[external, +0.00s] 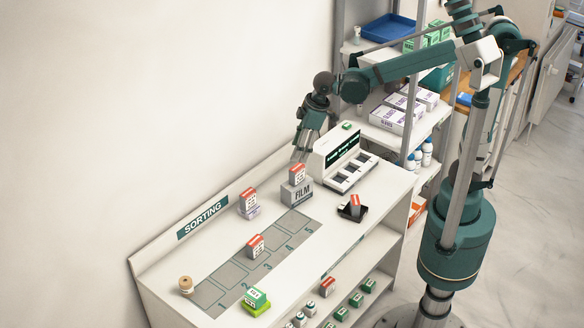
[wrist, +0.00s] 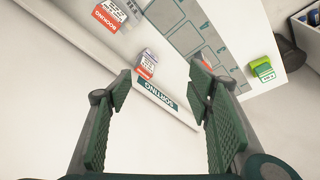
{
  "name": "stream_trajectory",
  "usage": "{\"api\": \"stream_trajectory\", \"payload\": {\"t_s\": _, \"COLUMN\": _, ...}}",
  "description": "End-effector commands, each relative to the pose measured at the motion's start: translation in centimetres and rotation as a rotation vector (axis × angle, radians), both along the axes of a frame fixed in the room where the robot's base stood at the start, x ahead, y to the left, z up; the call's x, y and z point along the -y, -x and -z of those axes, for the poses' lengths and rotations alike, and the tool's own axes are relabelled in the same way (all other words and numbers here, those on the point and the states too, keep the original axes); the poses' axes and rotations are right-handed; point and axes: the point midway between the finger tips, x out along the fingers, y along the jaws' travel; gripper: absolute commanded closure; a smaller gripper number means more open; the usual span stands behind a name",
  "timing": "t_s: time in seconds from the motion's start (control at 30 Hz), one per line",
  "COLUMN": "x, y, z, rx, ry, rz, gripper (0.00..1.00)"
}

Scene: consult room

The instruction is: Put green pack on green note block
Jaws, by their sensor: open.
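The green pack (external: 255,296), green with a white label, rests on the bright green note block (external: 259,311) at the front of the counter, beside the square marked 1. In the wrist view the green pack (wrist: 266,74) and the green note block (wrist: 259,62) are together at the right, outside the jaws. My gripper (external: 302,154) is open and empty, high near the back wall by the FILM box, well away from the pack. Its two fingers (wrist: 160,90) show apart in the wrist view with nothing between them.
Red-and-white packs stand on the FILM box (external: 296,193), on a small box (external: 250,211), on the numbered strip (external: 231,271) and in a black tray (external: 362,215). A round wooden-topped object (external: 185,284) stands at the left. A white device (external: 340,160) is at the back right.

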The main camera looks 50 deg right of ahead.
Motion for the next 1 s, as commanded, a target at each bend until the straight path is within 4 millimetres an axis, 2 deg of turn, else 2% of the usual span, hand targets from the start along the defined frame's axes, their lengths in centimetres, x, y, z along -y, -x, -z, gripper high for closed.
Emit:
{"api": "stream_trajectory", "payload": {"t_s": 0.03, "x": 1.8, "y": 0.2, "z": -0.3, "rx": 0.008, "ry": -0.008, "rz": 0.029, "gripper": 0.49}}
{"api": "stream_trajectory", "payload": {"t_s": 0.1, "x": 3.9, "y": 0.4, "z": -0.7, "rx": 0.019, "ry": -0.018, "rz": 0.068, "gripper": 0.49}}
{"api": "stream_trajectory", "payload": {"t_s": 0.4, "x": 12.4, "y": 2.2, "z": -1.7, "rx": 0.069, "ry": -0.061, "rz": 0.224, "gripper": 0.49}}
{"api": "stream_trajectory", "payload": {"t_s": 0.7, "x": 20.0, "y": 5.0, "z": -1.8, "rx": 0.122, "ry": -0.101, "rz": 0.381, "gripper": 0.49}}
{"api": "stream_trajectory", "payload": {"t_s": 1.0, "x": 26.7, "y": 8.5, "z": -1.0, "rx": 0.179, "ry": -0.138, "rz": 0.534, "gripper": 0.49}}
